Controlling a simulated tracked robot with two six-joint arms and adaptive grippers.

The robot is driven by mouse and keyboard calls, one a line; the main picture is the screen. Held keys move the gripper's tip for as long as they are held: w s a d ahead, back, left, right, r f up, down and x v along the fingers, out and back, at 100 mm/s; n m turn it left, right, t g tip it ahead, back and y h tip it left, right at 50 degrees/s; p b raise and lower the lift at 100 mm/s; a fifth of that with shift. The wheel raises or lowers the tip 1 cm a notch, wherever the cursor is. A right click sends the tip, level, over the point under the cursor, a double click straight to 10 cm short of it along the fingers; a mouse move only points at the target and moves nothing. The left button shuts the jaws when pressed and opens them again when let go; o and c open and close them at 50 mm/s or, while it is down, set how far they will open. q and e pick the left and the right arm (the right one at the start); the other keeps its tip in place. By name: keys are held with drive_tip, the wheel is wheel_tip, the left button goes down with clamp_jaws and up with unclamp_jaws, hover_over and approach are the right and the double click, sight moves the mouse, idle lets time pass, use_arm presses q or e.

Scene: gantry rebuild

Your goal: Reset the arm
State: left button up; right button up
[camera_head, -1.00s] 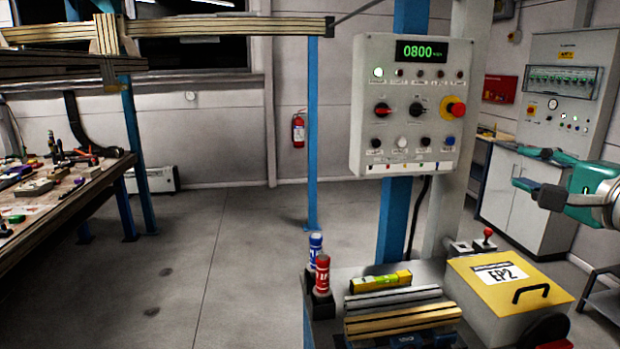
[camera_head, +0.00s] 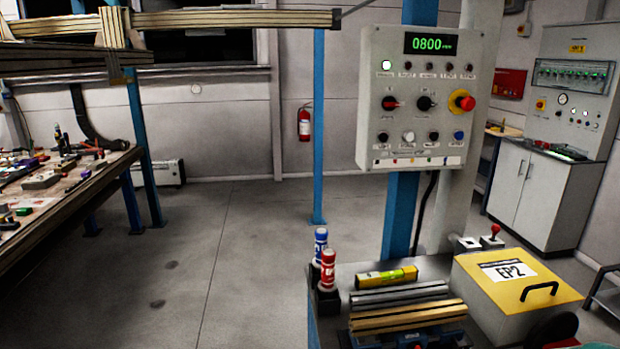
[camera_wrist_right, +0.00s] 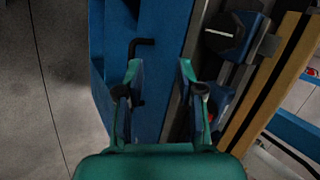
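My right gripper (camera_wrist_right: 159,68) shows in the right wrist view with its two green fingers apart and nothing between them. A blue panel or cabinet side (camera_wrist_right: 170,35) lies beyond the fingers, with a black bent handle or hex key (camera_wrist_right: 141,44) near the left fingertip. I cannot tell whether the finger touches it. My left arm is not in view.
A control panel (camera_head: 412,145) reading 0800 stands above a bench with a yellow-lidded EP2 box (camera_head: 478,268), a red bottle (camera_head: 327,270), a blue bottle (camera_head: 320,243) and bars (camera_head: 405,318). A cluttered table (camera_head: 75,215) stands left. The floor (camera_head: 240,250) between is clear.

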drive_tip(key=s+a+f+n+g, duration=0.1)
drive_tip(key=s+a+f+n, duration=0.2)
drive_tip(key=s+f, duration=0.3)
drive_tip(key=s+a+f+n+g, duration=0.2)
drive_tip(key=s+f+n, duration=0.2)
drive_tip(key=s, duration=0.6)
drive_tip(key=s+a+f+n+g, duration=0.2)
drive_tip(key=s+a+f+n, duration=0.1)
drive_tip(key=s+f, duration=0.5)
drive_tip(key=shift+s+a+f+n, duration=0.3)
drive_tip(key=shift+n, duration=0.2)
